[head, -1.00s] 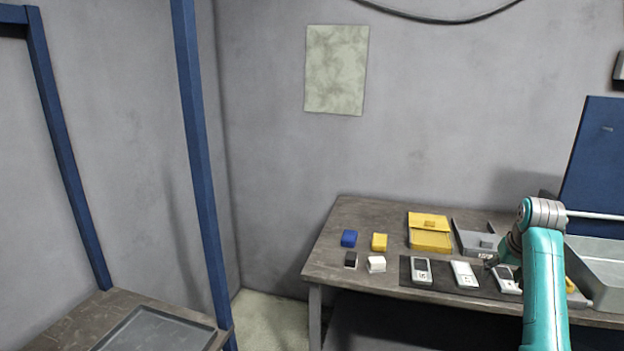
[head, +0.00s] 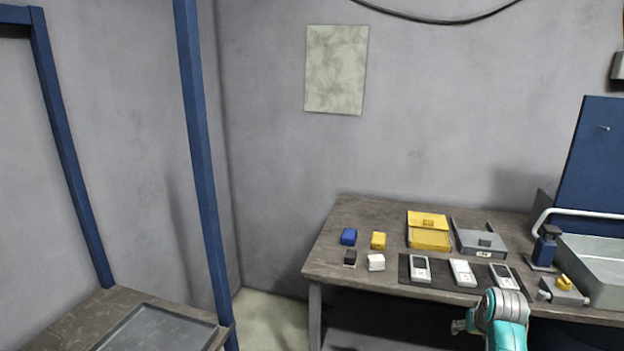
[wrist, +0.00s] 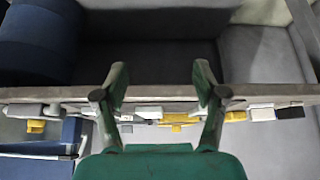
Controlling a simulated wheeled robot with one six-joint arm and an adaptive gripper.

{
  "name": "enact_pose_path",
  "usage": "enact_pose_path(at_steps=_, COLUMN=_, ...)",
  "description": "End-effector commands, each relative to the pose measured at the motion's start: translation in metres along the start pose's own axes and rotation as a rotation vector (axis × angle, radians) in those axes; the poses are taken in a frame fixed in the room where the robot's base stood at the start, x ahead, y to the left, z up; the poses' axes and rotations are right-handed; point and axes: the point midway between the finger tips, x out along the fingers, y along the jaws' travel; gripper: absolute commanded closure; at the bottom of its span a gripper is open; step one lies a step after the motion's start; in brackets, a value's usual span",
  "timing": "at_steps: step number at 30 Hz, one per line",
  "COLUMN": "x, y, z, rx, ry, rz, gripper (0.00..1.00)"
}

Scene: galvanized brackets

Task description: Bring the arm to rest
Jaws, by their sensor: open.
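My teal arm shows at the lower right of the head view, folded low in front of the table (head: 330,268). My gripper itself is hidden or cut off there. In the wrist view my gripper (wrist: 160,88) has its two fingers spread wide with nothing between them. The table edge (wrist: 160,93) runs across behind the fingers, with the items on it beyond. The gripper appears apart from the table and touches nothing that I can see.
On the table are a dark mat (head: 438,281) with several handheld devices, a yellow case (head: 429,239), a grey tray (head: 478,240) and small blocks. A metal sink-like bin (head: 595,265) stands at right. A second table with a tray (head: 155,335) is at lower left.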

Motion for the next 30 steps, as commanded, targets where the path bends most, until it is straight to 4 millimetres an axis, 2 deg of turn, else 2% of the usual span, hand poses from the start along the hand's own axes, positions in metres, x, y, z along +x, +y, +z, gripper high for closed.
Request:
enact_pose_path(at_steps=1, x=0.013, y=-0.008, z=0.023, rx=-0.005, ry=0.01, rz=-0.003, gripper=0.29)
enact_pose_path(at_steps=6, x=0.041, y=-0.029, z=0.084, rx=-0.019, ry=0.071, rz=-0.009, gripper=0.29)
enact_pose_path(at_steps=14, x=0.06, y=-0.057, z=0.18, rx=-0.039, ry=0.165, rz=-0.022, gripper=0.29)
enact_pose_path(at_steps=19, x=0.057, y=-0.072, z=0.241, rx=-0.052, ry=0.225, rz=-0.033, gripper=0.29)
enact_pose_path(at_steps=23, x=0.046, y=-0.082, z=0.286, rx=-0.062, ry=0.272, rz=-0.042, gripper=0.29)
enact_pose_path(at_steps=30, x=0.011, y=-0.094, z=0.364, rx=-0.08, ry=0.358, rz=-0.062, gripper=0.29)
